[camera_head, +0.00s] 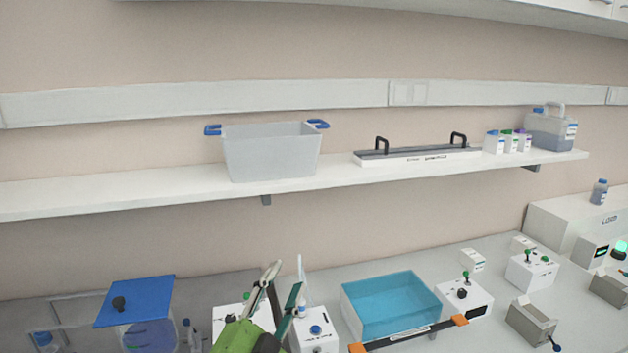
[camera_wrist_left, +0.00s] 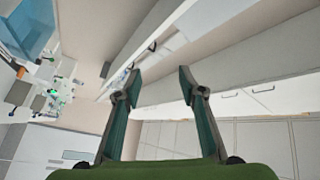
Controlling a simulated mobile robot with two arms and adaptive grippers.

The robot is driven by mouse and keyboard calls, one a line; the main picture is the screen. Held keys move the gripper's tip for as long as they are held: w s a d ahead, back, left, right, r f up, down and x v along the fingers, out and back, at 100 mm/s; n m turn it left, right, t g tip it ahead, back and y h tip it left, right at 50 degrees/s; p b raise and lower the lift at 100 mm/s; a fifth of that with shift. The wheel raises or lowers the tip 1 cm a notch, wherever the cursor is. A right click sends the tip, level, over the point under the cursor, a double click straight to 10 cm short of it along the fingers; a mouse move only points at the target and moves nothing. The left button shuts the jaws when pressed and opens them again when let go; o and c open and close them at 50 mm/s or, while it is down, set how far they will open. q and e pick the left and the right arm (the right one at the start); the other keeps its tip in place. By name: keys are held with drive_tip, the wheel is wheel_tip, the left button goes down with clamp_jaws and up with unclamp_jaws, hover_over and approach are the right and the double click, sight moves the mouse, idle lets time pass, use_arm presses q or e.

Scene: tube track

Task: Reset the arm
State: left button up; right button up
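My left gripper (camera_head: 284,284) shows at the bottom middle of the head view, its green body below and its fingers pointing up over the bench. In the left wrist view its two fingers (camera_wrist_left: 158,80) stand well apart with nothing between them, so it is open and empty. Behind the fingers in that view are the shelf, wall and cabinets. My right gripper does not show in either view.
A teal-filled tank (camera_head: 392,305) stands on the bench right of the left gripper, with white control boxes (camera_head: 464,297) beyond. A blue-lidded container (camera_head: 136,302) stands left. The shelf above holds a clear bin (camera_head: 272,152), a black-handled tray (camera_head: 418,156) and bottles (camera_head: 507,142).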

use_arm(q)
drive_tip(key=s+a+f+n+g+y, duration=0.35)
drive_tip(key=s+a+f, duration=0.2)
drive_tip(key=f, duration=0.55)
drive_tip(key=s+a+f+n+g+y, duration=0.35)
drive_tip(key=s+a+f+n, duration=0.2)
drive_tip(key=f, duration=0.45)
drive_tip(key=s+a+f+n+g, duration=0.15)
drive_tip(key=s+f+g, duration=0.35)
drive_tip(key=s, duration=0.6)
drive_tip(key=s+a+f+n+g, duration=0.15)
drive_tip(key=s+f+g, duration=0.35)
drive_tip(key=s, duration=0.6)
drive_tip(key=s+d+f+b+x, duration=0.1)
drive_tip(key=s+b+x, duration=0.2)
drive_tip(key=x, duration=1.2)
drive_tip(key=s+d+b+x, duration=0.1)
drive_tip(key=s+b+x, duration=0.15)
drive_tip(key=x, duration=1.25)
drive_tip(key=s+a+f+b, duration=0.2)
drive_tip(key=s+f, duration=0.7)
drive_tip(key=f, duration=0.2)
drive_tip(key=s+a+f+g+b, duration=0.1)
drive_tip(key=s+a+f+b, duration=0.1)
drive_tip(key=s+f, duration=0.8)
drive_tip(key=shift+f+m+h, duration=0.3)
drive_tip(key=shift+f, duration=0.65)
